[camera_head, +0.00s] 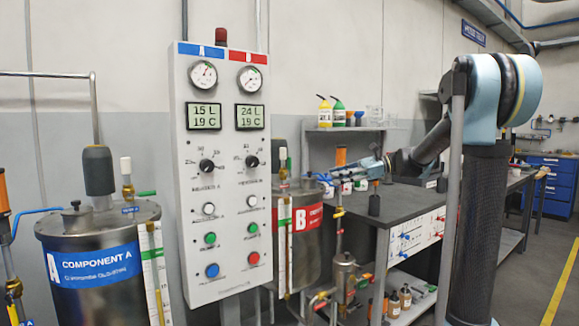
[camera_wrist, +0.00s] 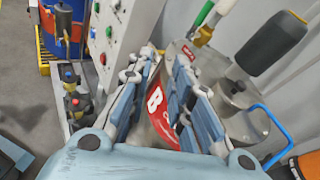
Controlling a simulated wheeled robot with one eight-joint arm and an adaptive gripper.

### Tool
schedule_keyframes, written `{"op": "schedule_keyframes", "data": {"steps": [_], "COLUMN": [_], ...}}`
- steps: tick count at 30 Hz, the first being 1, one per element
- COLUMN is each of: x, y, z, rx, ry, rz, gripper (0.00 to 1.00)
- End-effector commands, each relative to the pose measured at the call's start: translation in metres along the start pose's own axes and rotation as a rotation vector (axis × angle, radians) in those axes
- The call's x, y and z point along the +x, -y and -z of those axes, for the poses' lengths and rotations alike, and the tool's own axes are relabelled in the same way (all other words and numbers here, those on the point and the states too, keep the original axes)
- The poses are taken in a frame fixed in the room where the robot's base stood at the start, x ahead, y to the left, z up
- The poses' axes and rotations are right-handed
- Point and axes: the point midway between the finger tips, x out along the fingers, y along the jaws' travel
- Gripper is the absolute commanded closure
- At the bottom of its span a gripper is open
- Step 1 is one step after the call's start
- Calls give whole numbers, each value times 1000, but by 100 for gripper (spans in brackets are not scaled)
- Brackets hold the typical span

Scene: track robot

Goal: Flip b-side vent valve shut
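The B tank (camera_head: 305,248) with its red B label stands behind the control panel in the head view. Its label (camera_wrist: 160,105) shows between my fingers in the wrist view. A small valve (camera_wrist: 203,36) with a brass body, a green lever (camera_wrist: 203,13) and a white cap is above the tank lid, beyond my fingertips. In the head view, this B-side vent valve (camera_head: 283,160) is small and partly hidden by the panel edge. My gripper (camera_head: 326,178) is beside the tank top, apart from the valve. In the wrist view, my gripper (camera_wrist: 166,55) is open and looks empty.
The control panel (camera_head: 224,150) stands left of the B tank. A dark motor (camera_wrist: 272,45) and a blue hose (camera_wrist: 270,120) are right of my fingers. The workbench (camera_head: 420,200) holds several small items. The A tank (camera_head: 70,290) stands at far left.

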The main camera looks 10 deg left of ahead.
Motion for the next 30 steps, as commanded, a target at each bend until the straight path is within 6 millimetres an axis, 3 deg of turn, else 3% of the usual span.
{"op": "schedule_keyframes", "data": {"steps": [3, 9, 17, 30], "x": [-1, -4, 5, 76], "y": [33, 63, 70, 68], "z": [-11, -21, -27, -45], "rx": [86, 179, 205, 203], "ry": [104, 216, 247, 246], "rz": [-11, -34, -44, -44], "gripper": [80, 80, 80, 80]}}
